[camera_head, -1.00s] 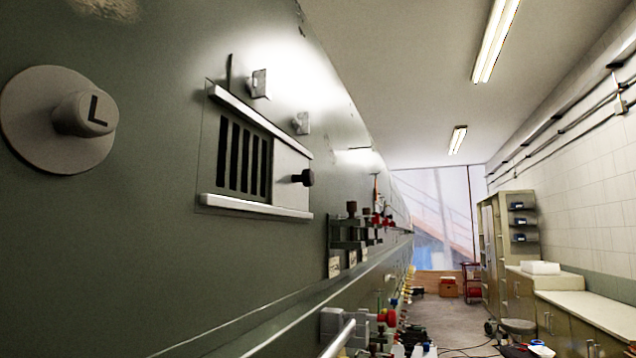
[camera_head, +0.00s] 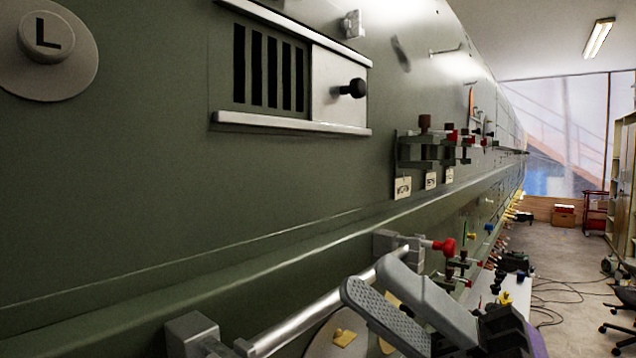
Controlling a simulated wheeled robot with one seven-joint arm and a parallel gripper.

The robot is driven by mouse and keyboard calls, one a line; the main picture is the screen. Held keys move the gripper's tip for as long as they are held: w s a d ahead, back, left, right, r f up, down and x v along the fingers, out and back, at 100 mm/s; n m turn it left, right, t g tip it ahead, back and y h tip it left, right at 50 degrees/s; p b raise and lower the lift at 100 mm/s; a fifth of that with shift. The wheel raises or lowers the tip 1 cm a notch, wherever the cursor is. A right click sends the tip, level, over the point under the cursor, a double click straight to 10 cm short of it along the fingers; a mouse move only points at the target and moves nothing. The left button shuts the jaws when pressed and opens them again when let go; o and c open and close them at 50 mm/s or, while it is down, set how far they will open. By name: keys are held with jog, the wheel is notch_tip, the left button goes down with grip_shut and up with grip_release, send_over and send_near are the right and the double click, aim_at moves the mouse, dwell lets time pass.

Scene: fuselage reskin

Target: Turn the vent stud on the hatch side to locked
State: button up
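A sliding vent with dark slots (camera_head: 270,68) sits in the green fuselage side at upper left, between two pale rails. A black stud (camera_head: 354,88) sticks out of the vent's pale plate at its right end. The slots are uncovered. A round knob marked "L" (camera_head: 48,38) on a pale disc is at the far upper left; the L looks upright. I cannot tell from any mark which stud counts as locked. My gripper (camera_head: 370,276) is at the lower middle, its grey fingers apart and empty, below and clear of the vent and the knob.
A silver handrail (camera_head: 325,308) runs beside my gripper. Tagged clamps (camera_head: 425,150) stand on the fuselage right of the vent. A red-ended clamp (camera_head: 443,246) is above my gripper. Yellow pieces on a round plate (camera_head: 318,343) lie behind the fingers. Open floor is at right.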

jog(key=w+a+r+n+t+h+p, duration=0.1)
jog(key=w+a+r+n+t+h, duration=0.1)
jog(key=r+h, duration=0.5)
jog(key=w+a+r+n+t+h+p, duration=0.1)
jog(key=a+r+n+h, duration=0.15)
jog(key=r, duration=0.85)
notch_tip(320, 180, up, 15)
jog(key=s+d+m+t+h, duration=0.2)
jog(key=d+t+h, duration=0.1)
jog(key=t+h, duration=0.35)
jog(key=p+x, duration=0.3)
jog(key=x, duration=0.4)
jog(key=shift+w+a, duration=0.25)
jog(key=shift+a, duration=0.15)
jog(key=shift+r+t+y, duration=0.15)
jog(key=shift+t+y, duration=0.15)
jog(key=shift+t, duration=0.05)
jog(key=shift+c, duration=0.5)
grip_shut()
